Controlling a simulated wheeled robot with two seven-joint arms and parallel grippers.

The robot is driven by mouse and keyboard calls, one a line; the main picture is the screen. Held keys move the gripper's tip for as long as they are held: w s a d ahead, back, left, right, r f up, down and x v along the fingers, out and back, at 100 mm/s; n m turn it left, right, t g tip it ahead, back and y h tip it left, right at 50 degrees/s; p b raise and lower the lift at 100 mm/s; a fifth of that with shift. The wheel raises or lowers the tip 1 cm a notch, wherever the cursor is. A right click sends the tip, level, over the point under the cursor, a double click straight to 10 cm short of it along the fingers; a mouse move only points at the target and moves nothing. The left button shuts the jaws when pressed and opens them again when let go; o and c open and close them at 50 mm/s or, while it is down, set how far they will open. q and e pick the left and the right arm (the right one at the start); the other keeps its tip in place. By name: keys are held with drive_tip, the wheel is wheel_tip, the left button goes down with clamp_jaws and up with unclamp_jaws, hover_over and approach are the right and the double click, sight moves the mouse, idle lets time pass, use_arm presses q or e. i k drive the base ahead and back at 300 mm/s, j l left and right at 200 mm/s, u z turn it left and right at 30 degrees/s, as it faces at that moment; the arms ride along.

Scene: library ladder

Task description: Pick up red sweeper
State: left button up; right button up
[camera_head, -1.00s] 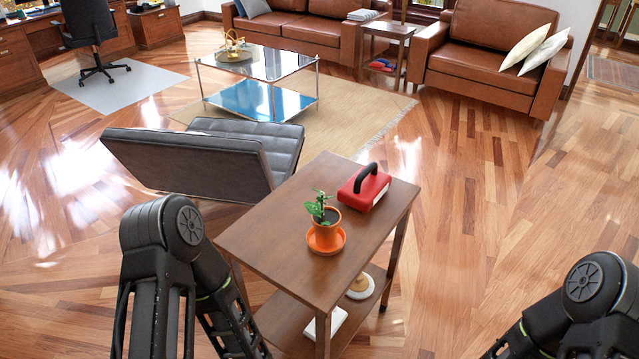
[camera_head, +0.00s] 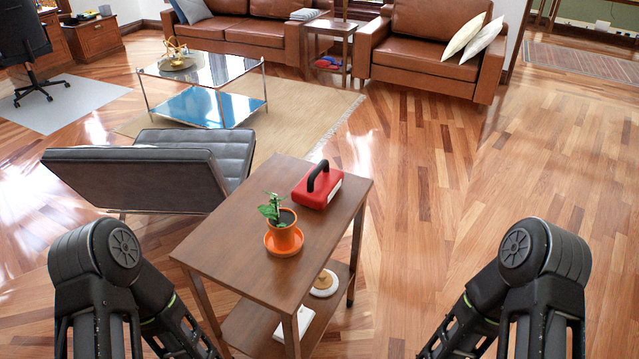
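The red sweeper (camera_head: 317,189) is a red block-shaped item with a black handle on top and a pale side. It rests on the far end of the brown wooden side table (camera_head: 230,243), behind a potted plant. My left and right arms show at the bottom left and bottom right, with their elbow joints up and their forearms running down out of the picture. Neither gripper is in view. Both visible arm parts are apart from the sweeper.
A plant in an orange pot (camera_head: 284,236) stands on the tabletop close to the sweeper. The table's lower shelf holds a white round-based object (camera_head: 325,284) and a white flat item (camera_head: 290,325). A dark lounge chair (camera_head: 135,180) stands left of the table. Floor to the right is clear.

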sight(314, 190)
drive_tip(key=i+l+z, duration=0.15)
drive_tip(key=i+l, duration=0.4)
drive_tip(key=l, duration=0.2)
drive_tip(key=i+l+z, duration=0.15)
drive_tip(key=i+l, duration=0.45)
